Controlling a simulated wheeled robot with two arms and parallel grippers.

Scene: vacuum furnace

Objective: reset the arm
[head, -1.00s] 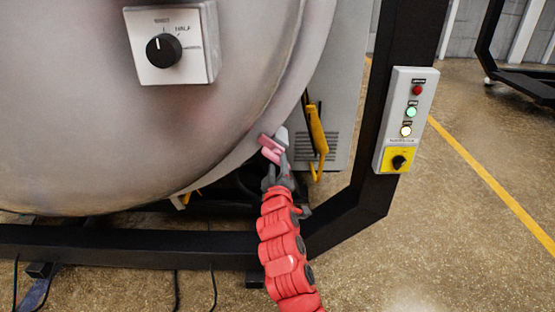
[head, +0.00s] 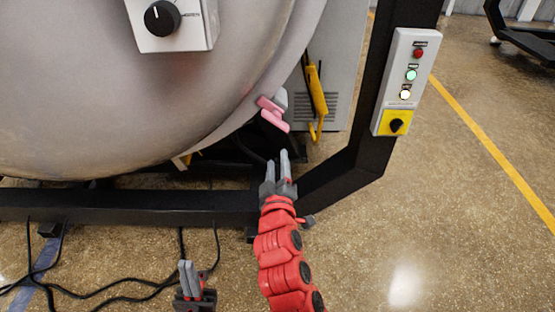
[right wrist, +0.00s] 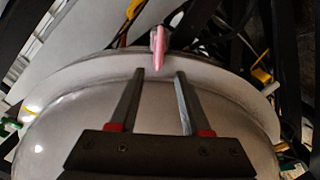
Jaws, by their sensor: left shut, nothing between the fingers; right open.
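My right gripper (head: 278,158) is at the end of the red arm in the head view, below the pink handle (head: 272,112) on the furnace door's rim and apart from it. Its two grey fingers are spread with nothing between them. In the right wrist view the open fingers (right wrist: 158,76) point toward the pink handle (right wrist: 158,48), which stands beyond the fingertips. My left gripper (head: 189,270) is low in the head view, above the floor, with its fingers together and empty.
The large grey furnace door (head: 130,110) carries a black knob (head: 162,18). A black frame (head: 130,205) runs below it. A control box (head: 403,80) with lights and a yellow switch is on the right post. Cables (head: 110,290) lie on the floor. A yellow lever (head: 317,95) stands behind the rim.

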